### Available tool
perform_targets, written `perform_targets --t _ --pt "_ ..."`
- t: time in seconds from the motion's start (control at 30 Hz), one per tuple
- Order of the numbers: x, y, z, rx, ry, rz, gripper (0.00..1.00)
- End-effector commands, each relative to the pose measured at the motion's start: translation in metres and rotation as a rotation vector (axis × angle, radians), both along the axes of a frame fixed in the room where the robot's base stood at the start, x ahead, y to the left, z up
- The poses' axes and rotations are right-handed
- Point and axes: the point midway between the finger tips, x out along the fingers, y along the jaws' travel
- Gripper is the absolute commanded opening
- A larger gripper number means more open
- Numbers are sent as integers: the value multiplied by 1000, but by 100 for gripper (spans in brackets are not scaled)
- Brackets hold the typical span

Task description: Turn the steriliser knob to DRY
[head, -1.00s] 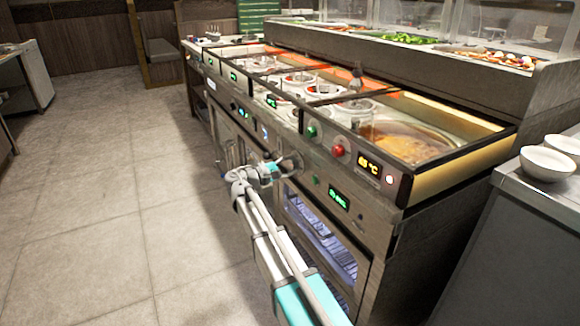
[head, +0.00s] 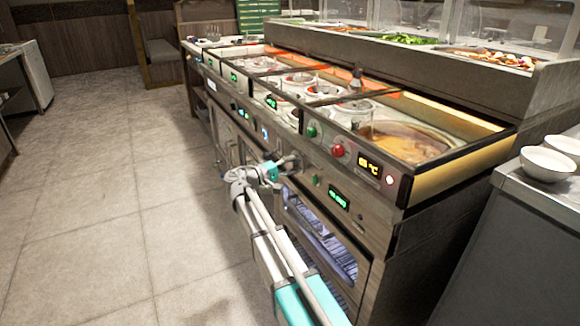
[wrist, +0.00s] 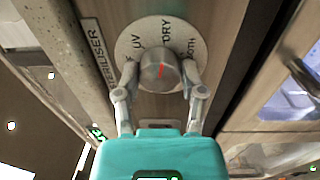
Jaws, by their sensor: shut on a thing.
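The steriliser knob (wrist: 160,72) is a round grey knob with a red pointer line, in the middle of a pale dial (wrist: 127,44). The dial is marked UV, DRY and BOTH; a further marking at its left is partly hidden by a finger. The red line points up and slightly right, roughly at DRY. My gripper (wrist: 159,80) is shut on the knob, one finger on each side. In the head view my gripper (head: 284,166) is at the front panel of the counter and hides the knob.
A STERILISER label (wrist: 98,55) is left of the dial. Green (head: 312,131) and red (head: 338,150) knobs sit higher on the panel. A glass-fronted oven door (head: 320,235) is below right. The floor to the left is clear.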

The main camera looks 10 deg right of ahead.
Motion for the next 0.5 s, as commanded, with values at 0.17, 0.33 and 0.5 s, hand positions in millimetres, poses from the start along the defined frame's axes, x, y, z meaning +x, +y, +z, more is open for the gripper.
perform_targets --t 0.17,0.33,0.5 --pt "-2 -2 -1 3 2 -4 5" --pt "-2 -1 -1 3 2 -4 75" --pt "-1 -1 -1 2 1 -2 87"
